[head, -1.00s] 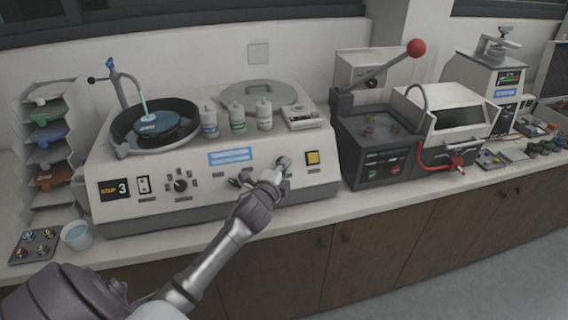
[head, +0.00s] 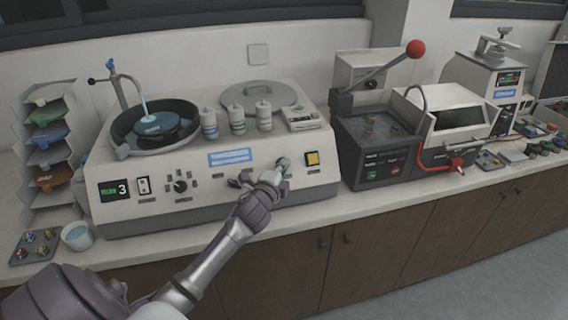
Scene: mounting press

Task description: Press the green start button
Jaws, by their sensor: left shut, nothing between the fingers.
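The wide white polishing machine (head: 130,215) stands on the bench at left. My left gripper (head: 283,165) is shut and empty, with its tips at the machine's front panel, left of a yellow square button (head: 312,158). The panel spot behind the tips is hidden, so I cannot see a green button there or tell whether the tips touch it. The small display (head: 115,190) at the panel's left shows green text and a 3. The dark press (head: 375,150) at the centre right has a small green button (head: 371,176) and a red one beside it. My right gripper is not in view.
A round bowl with a blue disc (head: 157,126) and several bottles stand on top of the machine. A red-knobbed lever (head: 415,48) rises over the dark press. A tray rack (head: 45,150) and a cup (head: 76,236) are at left.

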